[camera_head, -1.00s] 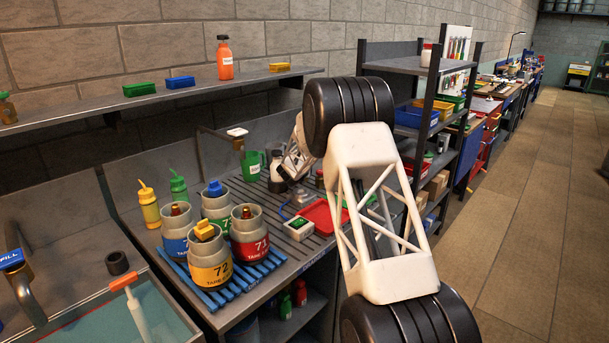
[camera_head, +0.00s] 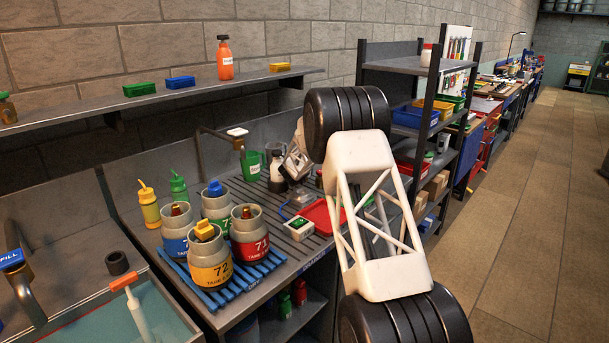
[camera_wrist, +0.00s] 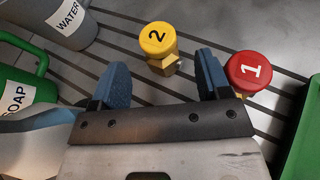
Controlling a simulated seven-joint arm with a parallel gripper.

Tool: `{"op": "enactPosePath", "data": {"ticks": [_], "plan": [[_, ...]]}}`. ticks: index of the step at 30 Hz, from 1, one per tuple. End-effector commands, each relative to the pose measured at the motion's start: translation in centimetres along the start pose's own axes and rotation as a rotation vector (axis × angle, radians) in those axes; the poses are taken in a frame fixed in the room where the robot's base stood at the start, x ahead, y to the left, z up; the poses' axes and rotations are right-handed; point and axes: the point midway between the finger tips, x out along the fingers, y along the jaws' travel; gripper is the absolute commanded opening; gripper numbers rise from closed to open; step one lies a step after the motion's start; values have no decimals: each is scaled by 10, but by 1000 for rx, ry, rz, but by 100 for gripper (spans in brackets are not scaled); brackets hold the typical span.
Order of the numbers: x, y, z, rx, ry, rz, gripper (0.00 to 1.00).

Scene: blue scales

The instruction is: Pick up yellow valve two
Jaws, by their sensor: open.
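The yellow valve (camera_wrist: 157,42), marked 2, stands on the slatted bench top in the wrist view, with a brass-coloured body under its round cap. My gripper (camera_wrist: 160,76) is open and empty, with its blue fingers pointing toward the valve. The valve appears just beyond and between the fingertips, nearer the right one; I see no contact. The red valve (camera_wrist: 249,71), marked 1, is just right of the right finger; I cannot tell whether they touch. In the head view, my arm hides much of this area and I cannot make out the yellow valve.
A green soap jug (camera_wrist: 12,76) and a grey water container (camera_wrist: 65,18) stand at left in the wrist view. A green surface (camera_wrist: 304,145) is at right. In the head view, a red tray (camera_head: 319,214), a small scale (camera_head: 298,229) and tanks on a blue rack (camera_head: 252,272) occupy the bench.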

Motion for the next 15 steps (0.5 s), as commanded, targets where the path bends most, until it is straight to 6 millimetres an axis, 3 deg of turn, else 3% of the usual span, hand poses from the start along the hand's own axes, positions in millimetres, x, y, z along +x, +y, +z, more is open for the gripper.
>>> {"op": "enactPosePath", "data": {"ticks": [15], "plan": [[4, 0, 0, 0, 0, 0, 70]]}}
